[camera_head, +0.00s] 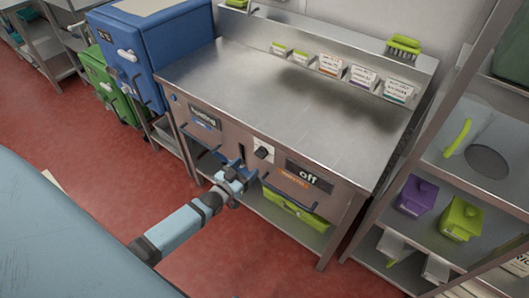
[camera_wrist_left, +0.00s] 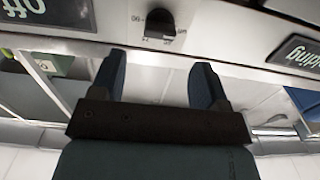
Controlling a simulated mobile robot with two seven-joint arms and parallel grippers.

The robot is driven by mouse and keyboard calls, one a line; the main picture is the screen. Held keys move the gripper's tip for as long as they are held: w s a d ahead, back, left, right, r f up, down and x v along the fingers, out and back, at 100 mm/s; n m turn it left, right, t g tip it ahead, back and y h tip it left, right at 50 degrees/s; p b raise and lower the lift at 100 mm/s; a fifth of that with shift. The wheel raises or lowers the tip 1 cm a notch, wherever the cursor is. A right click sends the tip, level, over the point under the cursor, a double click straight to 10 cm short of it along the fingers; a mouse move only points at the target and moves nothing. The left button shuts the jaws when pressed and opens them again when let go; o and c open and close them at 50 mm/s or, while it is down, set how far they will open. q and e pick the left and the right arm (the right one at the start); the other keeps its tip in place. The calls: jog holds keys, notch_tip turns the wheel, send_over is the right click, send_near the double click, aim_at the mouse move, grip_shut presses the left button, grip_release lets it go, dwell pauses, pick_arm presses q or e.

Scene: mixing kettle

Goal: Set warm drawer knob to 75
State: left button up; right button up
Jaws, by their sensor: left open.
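The black knob (camera_head: 263,152) is on the steel front panel of the counter, between two dark displays. It also shows in the left wrist view (camera_wrist_left: 160,23), upside down, with small dial marks around it. The right display (camera_head: 309,177) reads "off"; the left display (camera_head: 204,116) reads "holding" or similar. My left gripper (camera_head: 248,164) is in front of the panel, just left of and below the knob. In the left wrist view its two fingers (camera_wrist_left: 157,70) are apart and empty, with the knob beyond them and not touched. My right gripper is not in view.
Drawer handles stick out below the panel near my left gripper. The steel countertop (camera_head: 290,100) is mostly bare, with small label cards along its back. A blue cabinet (camera_head: 150,45) stands to the left, and a steel shelf rack (camera_head: 455,175) with purple and green containers stands to the right.

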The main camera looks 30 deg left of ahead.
aim_at(258, 156)
pick_arm(q)
jog(key=w+b, duration=0.1)
jog(key=w, duration=0.1)
jog(key=w+b, duration=0.1)
jog(key=w, duration=0.1)
jog(key=w+b, duration=0.1)
jog(key=w, duration=0.1)
jog(key=shift+w+d+f, duration=0.1)
jog(key=shift+w+d, duration=0.1)
jog(key=shift+d, duration=0.1)
jog(key=shift+s, duration=0.1)
jog(key=shift+w, duration=0.5)
